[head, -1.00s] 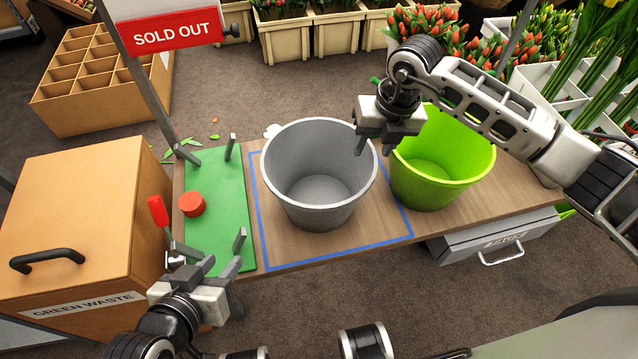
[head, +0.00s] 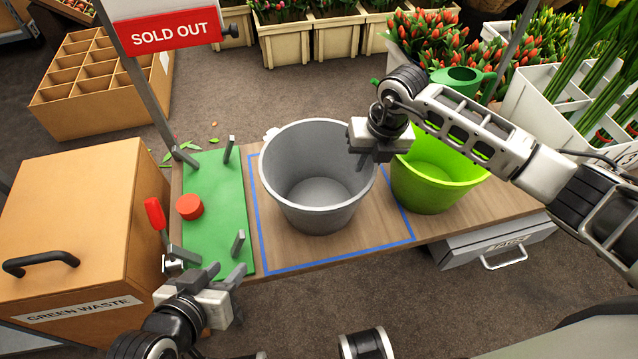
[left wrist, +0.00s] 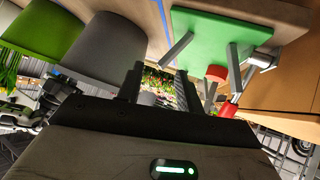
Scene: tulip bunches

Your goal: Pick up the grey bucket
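The grey bucket (head: 322,210) stands upright and empty on the wooden table, inside a blue outline (head: 262,235). Its side also shows in the left wrist view (left wrist: 112,45). My right gripper (head: 370,165) is at the bucket's right rim, pointing down. Its fingers are small and partly hidden, so I cannot tell whether they touch or close on the rim. My left gripper (head: 227,270) is open and empty by the table's front edge, left of the bucket and apart from it. Its two spread fingers show in the left wrist view (left wrist: 158,85).
A lime green bucket (head: 432,190) stands right of the grey one, under my right arm.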

